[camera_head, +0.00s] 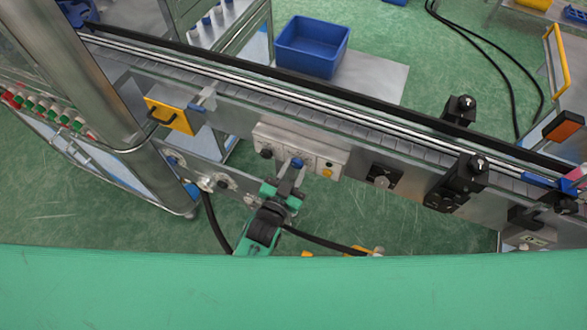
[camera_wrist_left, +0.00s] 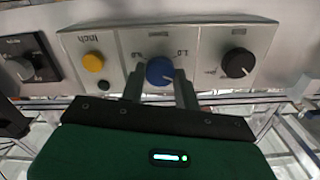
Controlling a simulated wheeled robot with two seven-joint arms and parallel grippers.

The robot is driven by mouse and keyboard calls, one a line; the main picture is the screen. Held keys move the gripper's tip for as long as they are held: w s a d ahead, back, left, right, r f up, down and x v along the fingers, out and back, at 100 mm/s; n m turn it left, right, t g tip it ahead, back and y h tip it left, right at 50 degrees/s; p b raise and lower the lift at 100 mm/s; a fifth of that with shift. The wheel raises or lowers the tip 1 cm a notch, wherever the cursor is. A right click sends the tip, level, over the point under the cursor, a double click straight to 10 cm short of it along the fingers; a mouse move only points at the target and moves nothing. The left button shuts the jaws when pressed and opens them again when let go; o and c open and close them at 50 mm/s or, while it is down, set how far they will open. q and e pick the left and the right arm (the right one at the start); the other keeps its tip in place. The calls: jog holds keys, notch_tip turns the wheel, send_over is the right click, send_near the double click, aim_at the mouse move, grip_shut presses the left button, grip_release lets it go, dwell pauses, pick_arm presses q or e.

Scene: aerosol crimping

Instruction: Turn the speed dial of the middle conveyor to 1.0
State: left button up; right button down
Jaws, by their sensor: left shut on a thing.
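The blue speed dial (camera_head: 297,162) sits in the middle of a grey control box (camera_head: 340,157) on the side of the conveyor (camera_head: 330,107). My left gripper (camera_head: 289,174) reaches up to it from below. In the left wrist view, the gripper's two fingers (camera_wrist_left: 159,85) stand on either side of the blue dial (camera_wrist_left: 160,69) and are shut on it. My right gripper is not in view.
On the same box are a yellow button (camera_wrist_left: 93,62) and a black knob (camera_wrist_left: 237,62). Another black dial (camera_wrist_left: 27,68) is on a separate plate at the left of the wrist view. A blue bin (camera_head: 312,46) stands behind the conveyor. Black sensor brackets (camera_head: 459,180) stick out farther right.

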pick_arm(q)
jog(key=n, duration=0.3)
jog(key=shift+p, duration=0.35)
jog(key=n, duration=0.2)
jog(key=shift+n, duration=0.4)
jog(key=n, duration=0.4)
jog(key=shift+f+n, duration=0.1)
jog(key=shift+n, duration=0.4)
jog(key=o, duration=1)
jog(key=shift+s+a, duration=0.1)
